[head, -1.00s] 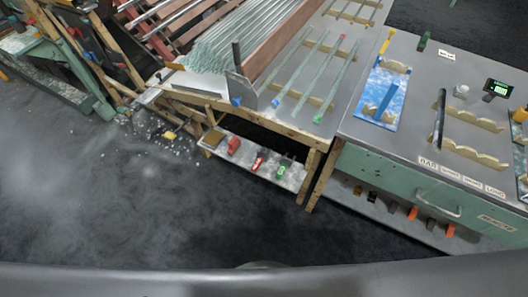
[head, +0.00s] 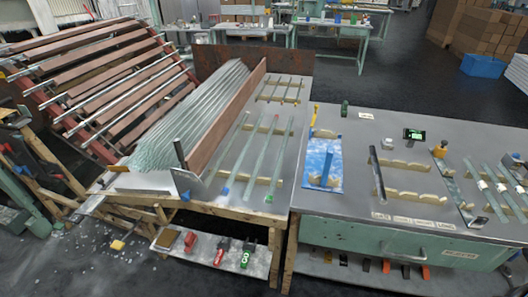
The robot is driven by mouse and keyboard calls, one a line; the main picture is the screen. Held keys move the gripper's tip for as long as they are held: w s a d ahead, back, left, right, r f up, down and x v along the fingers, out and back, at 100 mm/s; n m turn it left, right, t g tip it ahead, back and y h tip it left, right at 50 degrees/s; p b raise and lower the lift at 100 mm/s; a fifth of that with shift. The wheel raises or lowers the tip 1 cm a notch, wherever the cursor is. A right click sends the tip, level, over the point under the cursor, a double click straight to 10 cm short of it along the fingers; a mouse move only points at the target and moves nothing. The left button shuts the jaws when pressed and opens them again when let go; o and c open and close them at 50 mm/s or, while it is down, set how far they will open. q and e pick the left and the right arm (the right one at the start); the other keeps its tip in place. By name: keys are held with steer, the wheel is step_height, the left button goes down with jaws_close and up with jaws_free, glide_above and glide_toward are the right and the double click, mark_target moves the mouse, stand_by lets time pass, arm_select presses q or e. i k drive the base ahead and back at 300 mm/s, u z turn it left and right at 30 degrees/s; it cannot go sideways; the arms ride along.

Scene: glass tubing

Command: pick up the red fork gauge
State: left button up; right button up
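A red piece with a dark end and a pale mark (head: 221,252) lies on the low shelf under the left bench; it looks like the red fork gauge, though its shape is too small to be sure. A green and black piece with a pale mark (head: 247,255) of similar shape lies just right of it. A plain red block-like object (head: 191,240) lies to its left. Neither of my grippers is in view.
The low shelf (head: 205,262) sits beneath the bench holding glass tubes (head: 215,105). The bench's front edge (head: 235,208) overhangs it. A right bench (head: 345,222) with a green drawer front stands beside. Glass shards (head: 85,258) litter the floor at left.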

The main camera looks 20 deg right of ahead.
mark_target(222, 248)
steer(key=z, duration=1.65)
steer(key=k, duration=0.75)
